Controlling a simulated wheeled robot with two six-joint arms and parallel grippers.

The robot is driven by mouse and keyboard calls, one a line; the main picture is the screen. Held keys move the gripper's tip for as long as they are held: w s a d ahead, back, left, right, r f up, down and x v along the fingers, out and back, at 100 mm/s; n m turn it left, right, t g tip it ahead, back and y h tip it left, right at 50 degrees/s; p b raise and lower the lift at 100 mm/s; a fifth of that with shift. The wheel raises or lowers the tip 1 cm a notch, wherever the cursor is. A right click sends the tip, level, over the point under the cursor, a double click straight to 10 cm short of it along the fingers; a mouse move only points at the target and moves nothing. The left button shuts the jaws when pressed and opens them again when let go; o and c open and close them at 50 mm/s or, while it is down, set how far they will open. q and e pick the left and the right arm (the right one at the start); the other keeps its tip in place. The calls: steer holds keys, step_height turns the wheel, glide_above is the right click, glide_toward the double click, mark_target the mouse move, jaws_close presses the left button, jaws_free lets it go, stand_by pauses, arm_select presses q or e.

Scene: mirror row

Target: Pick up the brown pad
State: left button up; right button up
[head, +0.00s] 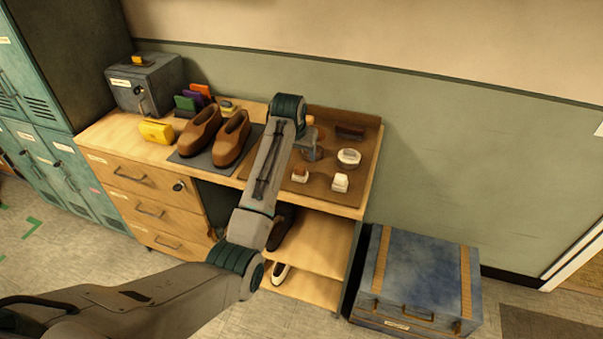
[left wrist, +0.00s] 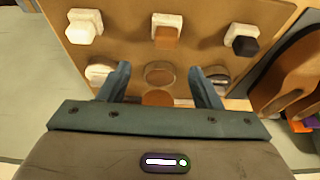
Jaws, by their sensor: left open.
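The brown pad (head: 300,174), a small white block with a brown face, lies on the brown tray (head: 325,190) near its front. It also shows in the left wrist view (left wrist: 166,37), top middle, between a white pad (left wrist: 84,26) and a black-faced pad (left wrist: 241,40). My left gripper (head: 312,152) is over the tray, behind the brown pad in the head view and apart from it. In the left wrist view its fingers (left wrist: 158,76) are spread, with a round tin (left wrist: 160,72) showing between them. The gripper is open and empty. My right gripper is not in view.
A white round tin (head: 349,158) and a dark brown brush (head: 350,131) are on the tray. Brown shoes (head: 231,139) stand on a dark mat left of my arm. A yellow box (head: 156,131) and grey safe (head: 146,82) are further left. A blue chest (head: 420,278) stands on the floor right.

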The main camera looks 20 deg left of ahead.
mark_target(300, 167)
arm_select(q)
steer(key=x, duration=0.4)
steer(key=shift+s+a+p, duration=0.1)
steer(key=shift+a+p, duration=0.2)
steer(key=shift+p, duration=0.05)
steer(key=shift+f+p, duration=0.45)
steer(key=p+x, duration=0.1)
steer(key=x, duration=0.2)
steer(key=shift+a+f+p, duration=0.1)
steer(key=shift+f+p, duration=0.2)
steer(key=shift+w+f, duration=0.25)
steer(key=shift+f, duration=0.35)
steer(key=c, duration=0.9)
